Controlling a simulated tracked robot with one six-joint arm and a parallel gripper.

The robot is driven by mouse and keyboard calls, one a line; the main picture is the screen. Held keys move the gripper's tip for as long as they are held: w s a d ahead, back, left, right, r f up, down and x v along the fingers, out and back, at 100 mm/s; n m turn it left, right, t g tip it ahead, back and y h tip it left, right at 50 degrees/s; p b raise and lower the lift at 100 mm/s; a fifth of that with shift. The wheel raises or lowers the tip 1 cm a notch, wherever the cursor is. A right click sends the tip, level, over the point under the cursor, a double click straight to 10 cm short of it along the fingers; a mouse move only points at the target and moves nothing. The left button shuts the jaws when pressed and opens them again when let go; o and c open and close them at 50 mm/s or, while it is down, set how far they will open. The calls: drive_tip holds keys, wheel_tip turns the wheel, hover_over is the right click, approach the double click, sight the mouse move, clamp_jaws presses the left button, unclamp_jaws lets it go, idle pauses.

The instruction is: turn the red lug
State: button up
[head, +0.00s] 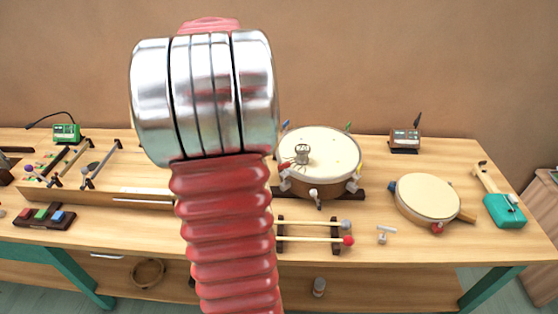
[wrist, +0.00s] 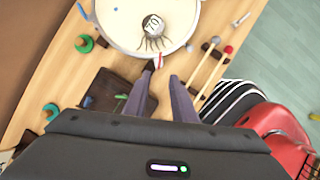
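The drum (head: 330,148) stands on the workbench, with coloured lugs around its rim. A red lug (head: 285,166) shows at its left side, close to my arm. In the wrist view the red lug (wrist: 159,61) sticks out from the drum's rim (wrist: 128,50). My gripper (wrist: 159,76) is open, its two dark fingers apart and pointing at the red lug. The lug appears just beyond the fingertips, with nothing seen between the fingers. A gauge (wrist: 152,24) reading about 70 sits on the drumhead. My gripper is hidden behind my arm in the head view.
Mallets on a rack (head: 315,239) lie in front of the drum. A tambourine-like drum (head: 428,198) and a small metal key (head: 382,235) lie to the right. A brown block (wrist: 110,90) lies beside my fingers in the wrist view. A wooden tray (head: 140,197) is at left.

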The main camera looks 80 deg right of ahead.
sight(284, 166)
drive_tip(key=shift+f, duration=0.1)
drive_tip(key=x, duration=1.3)
drive_tip(key=shift+s+f, duration=0.1)
drive_tip(key=shift+f, duration=0.15)
drive_tip(key=shift+c, duration=0.2)
